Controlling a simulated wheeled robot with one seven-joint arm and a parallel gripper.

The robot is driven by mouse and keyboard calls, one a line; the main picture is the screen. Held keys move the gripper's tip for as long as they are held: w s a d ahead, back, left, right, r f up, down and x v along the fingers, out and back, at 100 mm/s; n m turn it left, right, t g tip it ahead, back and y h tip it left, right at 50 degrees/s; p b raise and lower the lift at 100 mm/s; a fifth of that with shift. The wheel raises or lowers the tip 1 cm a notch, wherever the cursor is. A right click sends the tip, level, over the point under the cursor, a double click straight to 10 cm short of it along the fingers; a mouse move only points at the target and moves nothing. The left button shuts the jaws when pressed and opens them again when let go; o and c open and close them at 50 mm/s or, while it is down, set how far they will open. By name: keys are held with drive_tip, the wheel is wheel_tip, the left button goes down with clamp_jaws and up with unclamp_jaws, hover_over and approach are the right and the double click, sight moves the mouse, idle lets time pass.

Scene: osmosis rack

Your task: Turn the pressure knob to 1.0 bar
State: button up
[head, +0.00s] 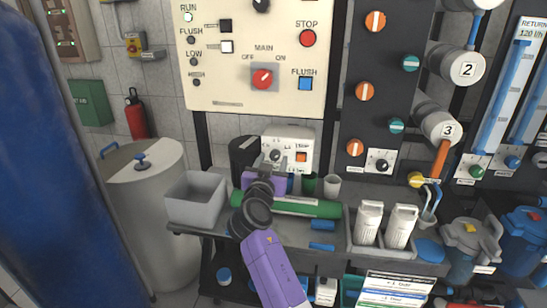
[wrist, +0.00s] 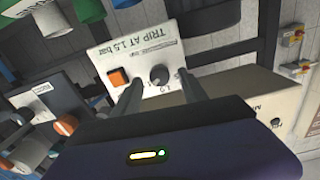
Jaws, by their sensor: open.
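A small white box (head: 288,142) stands at the back of the bench in the head view. It carries a dark round knob (wrist: 159,75) and an orange square button (wrist: 118,77); the wrist view shows its face upside down or tilted, with the print "TRIP AT 1.5 bar" and a "1.0" mark by the knob. My gripper (wrist: 160,82) is open, one finger on either side of the knob in the picture. I cannot tell whether the fingers touch it. In the head view my purple gripper (head: 264,182) reaches toward the box and hides its lower left part.
A grey bin (head: 196,198) stands left of my gripper. A green cylinder (head: 310,207) lies across the bench below the box. White cartridges (head: 368,222) stand to the right. The large control panel (head: 230,100) is above. Another small dial (head: 381,163) is at right.

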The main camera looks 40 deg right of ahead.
drive_tip(key=shift+x, duration=1.3)
clamp_jaws()
drive_tip(key=shift+n, duration=0.3)
drive_tip(key=n, duration=0.2)
drive_tip(key=shift+n+b, duration=0.3)
drive_tip(key=n, duration=0.2)
drive_tip(key=shift+n, duration=0.3)
drive_tip(key=n+p, duration=0.1)
drive_tip(key=n, duration=0.4)
drive_tip(key=shift+f+n+p, duration=0.1)
drive_tip(key=shift+n+p, duration=0.3)
